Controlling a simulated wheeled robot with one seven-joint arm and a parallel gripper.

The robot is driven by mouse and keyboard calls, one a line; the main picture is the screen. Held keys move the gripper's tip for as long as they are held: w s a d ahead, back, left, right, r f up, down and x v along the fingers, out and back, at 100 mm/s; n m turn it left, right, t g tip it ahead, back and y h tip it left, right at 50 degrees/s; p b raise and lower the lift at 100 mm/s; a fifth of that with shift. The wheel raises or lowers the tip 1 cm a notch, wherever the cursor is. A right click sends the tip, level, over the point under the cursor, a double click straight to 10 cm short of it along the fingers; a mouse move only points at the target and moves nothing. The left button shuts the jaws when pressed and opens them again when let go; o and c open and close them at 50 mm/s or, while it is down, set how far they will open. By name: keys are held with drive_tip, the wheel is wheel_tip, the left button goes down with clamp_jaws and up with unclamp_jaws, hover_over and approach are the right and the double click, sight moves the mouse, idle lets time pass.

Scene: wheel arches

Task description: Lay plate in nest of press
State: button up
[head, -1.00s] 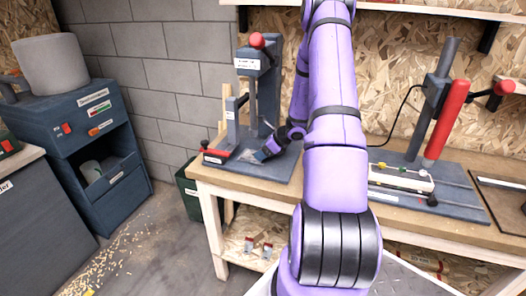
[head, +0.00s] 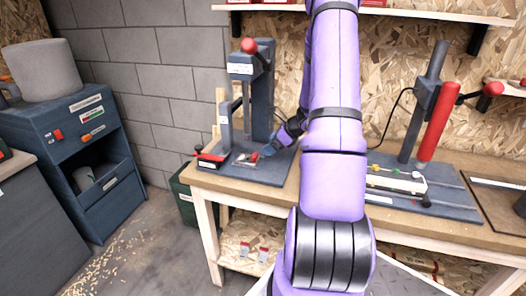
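The press (head: 254,95) stands on the left end of the bench, a dark grey column with a red knob on top and a white label. On its flat base, a small pale, shiny patch with a red bit (head: 252,157) lies near the middle. It may be the plate in the nest, but it is too small to be sure. My gripper (head: 269,150) is low over the base, just right of this patch and seemingly apart from it. Its fingers are tiny and partly merge with the base, so their opening and any hold are unclear.
A red-handled part (head: 208,157) sits at the base's left edge. A second press with a red cylinder (head: 437,122) stands on the bench (head: 345,215) at right. A dark cabinet (head: 75,145) stands at left, a dark green bin (head: 186,195) beside the bench.

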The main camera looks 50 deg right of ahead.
drive_tip(key=shift+v, duration=1.7)
